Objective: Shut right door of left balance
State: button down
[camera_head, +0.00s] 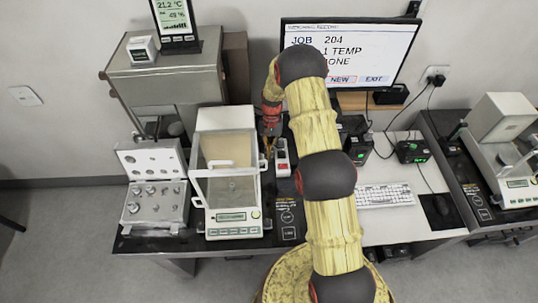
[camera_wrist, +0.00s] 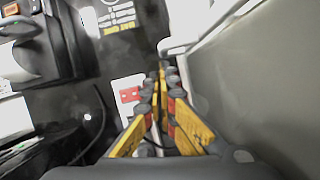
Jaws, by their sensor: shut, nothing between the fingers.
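The left balance (camera_head: 233,218) is a white box with glass walls and a green-lit display, standing on the left table. Its right side faces my arm. My gripper (camera_head: 267,150) is beside the balance's right side, toward the rear, partly hidden by my arm. In the wrist view my gripper (camera_wrist: 162,72) has its yellow fingers shut together with nothing between them. The balance's grey side (camera_wrist: 255,75) and white frame (camera_wrist: 200,28) lie just right of the fingers; contact is unclear.
A white power strip with a red switch (camera_head: 282,158) lies right of the balance. An open weight case (camera_head: 153,190) stands at its left. A monitor (camera_head: 355,50), a keyboard (camera_head: 384,195) and the right balance (camera_head: 500,140) are to the right. Cables run across the table.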

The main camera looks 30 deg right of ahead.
jog(key=s+a, duration=0.3)
jog(key=s, duration=0.4)
jog(key=s+a, duration=0.3)
jog(key=s, duration=0.5)
jog(key=shift+a, duration=0.15)
jog(key=shift+r, duration=0.1)
jog(key=v, duration=1.2)
jog(key=shift+w, duration=0.15)
jog(key=s+a+r+n+t+h+b, duration=0.1)
jog(key=s+a+r+n+t+b, duration=0.2)
jog(key=s+r+b, duration=0.4)
jog(key=s+a+r+n+t+h+b, duration=0.1)
jog(key=s+a+r+n+t+b, duration=0.2)
jog(key=s+a+r+t+b, duration=0.2)
jog(key=s+r+t+b, duration=0.1)
jog(key=s+r+b, duration=0.2)
jog(key=s, duration=0.3)
jog(key=shift+s+n+b, duration=0.3)
jog(key=shift+n+b, duration=0.1)
jog(key=shift+b, duration=0.5)
